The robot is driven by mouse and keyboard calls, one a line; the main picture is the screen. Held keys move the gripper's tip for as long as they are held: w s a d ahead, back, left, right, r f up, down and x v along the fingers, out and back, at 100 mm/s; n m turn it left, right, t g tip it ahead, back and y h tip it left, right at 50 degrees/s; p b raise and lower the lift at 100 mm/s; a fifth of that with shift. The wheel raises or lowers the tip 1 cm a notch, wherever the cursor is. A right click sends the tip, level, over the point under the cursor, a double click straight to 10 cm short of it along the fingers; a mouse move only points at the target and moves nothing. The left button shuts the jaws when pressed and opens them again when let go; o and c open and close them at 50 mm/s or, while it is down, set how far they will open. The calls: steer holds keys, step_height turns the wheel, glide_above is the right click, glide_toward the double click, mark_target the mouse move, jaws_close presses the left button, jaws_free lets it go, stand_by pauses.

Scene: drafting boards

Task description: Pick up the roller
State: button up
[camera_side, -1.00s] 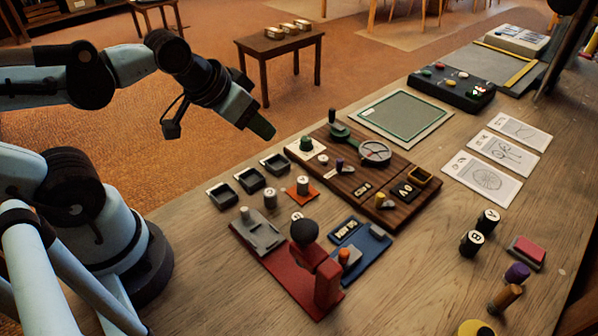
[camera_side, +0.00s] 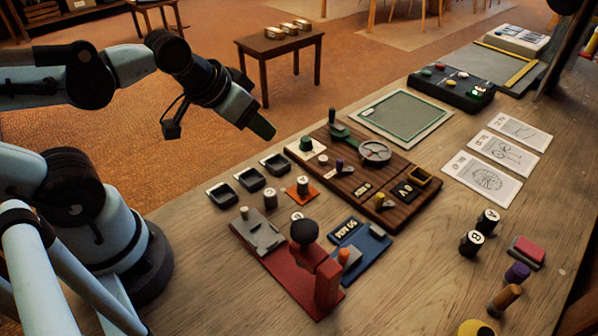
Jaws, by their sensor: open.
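A brown wooden cylinder (camera_side: 505,298) lies near the lower right of the bench beside a purple-topped piece (camera_side: 517,272); it looks most like the roller, but I cannot be sure. My gripper (camera_side: 262,128) is at the upper left, high above the near-left edge of the bench and far from the cylinder.
Two black cylinders marked A (camera_side: 488,221) and B (camera_side: 471,243) and a red pad (camera_side: 527,250) stand near the cylinder. A red press (camera_side: 327,283), a blue device (camera_side: 365,247) and a dark wooden board (camera_side: 395,212) fill the middle. Bare bench (camera_side: 420,285) lies between.

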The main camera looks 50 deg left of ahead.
steer(key=shift+o, duration=1.3)
steer(key=m+g, duration=0.7)
glide_above(303, 180)
steer(key=f, duration=0.7)
steer(key=shift+d+f, duration=0.3)
steer(key=shift+a+f, duration=0.2)
steer(key=shift+f, duration=1.2)
steer(key=shift+a+f, duration=0.15)
steer(key=shift+f, duration=1.25)
